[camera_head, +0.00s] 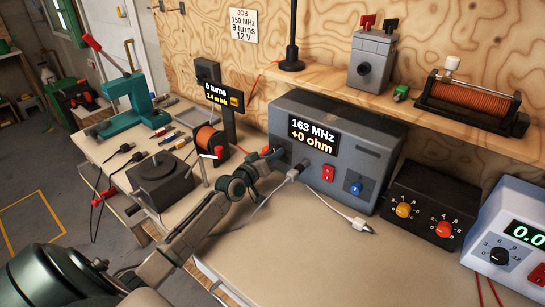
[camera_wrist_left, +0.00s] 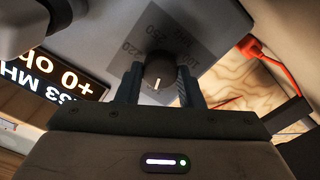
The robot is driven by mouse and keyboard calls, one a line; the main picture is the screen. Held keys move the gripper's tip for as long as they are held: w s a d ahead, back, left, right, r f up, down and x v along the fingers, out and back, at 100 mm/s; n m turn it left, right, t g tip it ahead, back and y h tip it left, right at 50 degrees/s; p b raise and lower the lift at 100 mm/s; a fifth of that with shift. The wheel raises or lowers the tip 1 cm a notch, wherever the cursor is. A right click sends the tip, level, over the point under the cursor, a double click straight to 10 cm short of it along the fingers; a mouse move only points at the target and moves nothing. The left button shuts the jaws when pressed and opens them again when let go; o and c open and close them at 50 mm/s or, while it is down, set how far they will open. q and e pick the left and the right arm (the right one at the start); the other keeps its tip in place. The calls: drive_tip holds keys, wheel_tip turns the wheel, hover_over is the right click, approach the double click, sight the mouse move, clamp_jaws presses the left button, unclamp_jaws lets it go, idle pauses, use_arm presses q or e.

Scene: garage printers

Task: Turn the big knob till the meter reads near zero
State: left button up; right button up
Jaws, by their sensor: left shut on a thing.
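The grey meter box (camera_head: 370,168) stands on the bench under the shelf. Its black display (camera_head: 313,136) reads "163 MHz" and "+0 ohm"; part of it also shows in the left wrist view (camera_wrist_left: 62,78). The big dark knob (camera_wrist_left: 159,70) is on the box's front face, with a number scale around it and a pale pointer line. My left gripper (camera_head: 275,157) reaches the left part of that face and covers the knob in the head view. In the left wrist view its fingers (camera_wrist_left: 160,84) are on both sides of the knob, shut on it. My right gripper is not in view.
A white cable plug (camera_head: 361,225) lies on the bench. A black box with two knobs (camera_head: 405,183) stands to the right. The front bench top is mostly clear.

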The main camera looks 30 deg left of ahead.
use_arm(q)
drive_tip(key=o, duration=1)
drive_tip(key=s+p, duration=0.5)
drive_tip(key=s, duration=0.5)
drive_tip(key=shift+s+a+p, duration=0.35)
drive_tip(key=shift+a+p, duration=0.05)
drive_tip(key=shift+a, duration=0.05)
